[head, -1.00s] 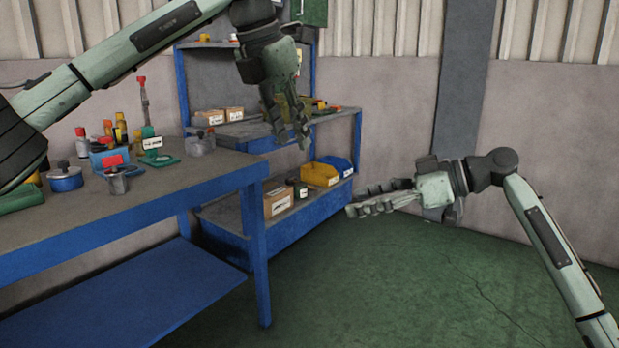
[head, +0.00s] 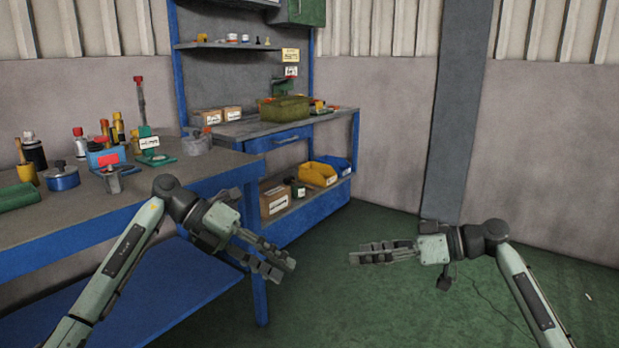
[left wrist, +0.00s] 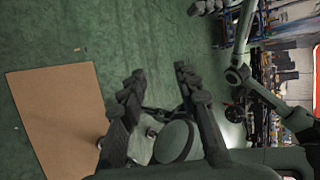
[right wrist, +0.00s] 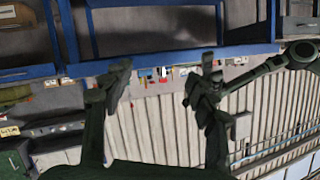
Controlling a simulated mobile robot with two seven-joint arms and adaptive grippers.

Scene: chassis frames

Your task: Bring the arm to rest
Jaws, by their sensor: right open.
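My left gripper (head: 284,269) hangs over the floor just right of the workbench's front corner, angled down to the right. In the left wrist view its fingers (left wrist: 160,76) are apart with nothing between them. My right gripper (head: 356,254) is held out level over the green floor, pointing left toward the left gripper. In the right wrist view its fingers (right wrist: 165,66) are spread and empty. The two grippers are apart from each other, and neither touches anything that I can see.
The blue workbench (head: 75,230) at left carries a blue pot (head: 62,178), a metal cup (head: 113,182) and several bottles. A shelf unit behind holds a green bin (head: 283,110), cardboard boxes and a yellow bin (head: 317,174). Green floor (head: 390,310) is clear. A brown sheet (left wrist: 55,115) lies on the floor.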

